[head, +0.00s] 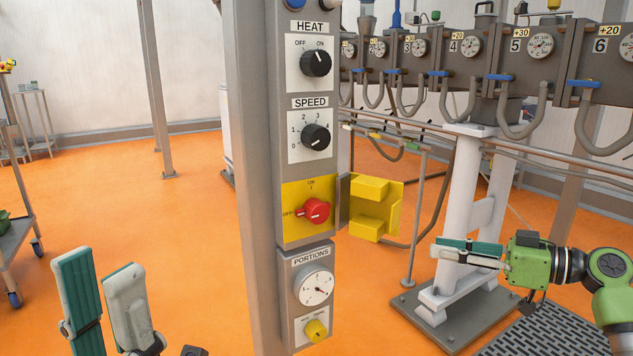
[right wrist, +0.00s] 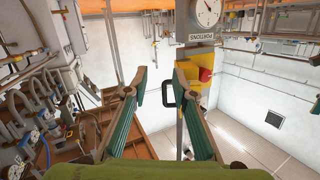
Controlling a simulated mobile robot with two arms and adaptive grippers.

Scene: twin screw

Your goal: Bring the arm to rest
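My right gripper (head: 468,252) is at the right of the head view, to the right of the grey control post (head: 258,150) and clear of it. The right wrist view shows the fingers of this right gripper (right wrist: 160,85) spread apart, with nothing between them. My left gripper (head: 104,285) is at the lower left of the head view, pointing up. Its two fingers stand apart with an empty gap, left of the post. Neither gripper touches anything that I can see.
The post carries a HEAT knob (head: 316,64), a SPEED knob (head: 316,138), a red switch (head: 315,210), a PORTIONS dial (head: 315,287) and a yellow knob (head: 316,331). A yellow bracket (head: 370,189) sticks out to its right. A white stand (head: 466,200) is behind my right gripper.

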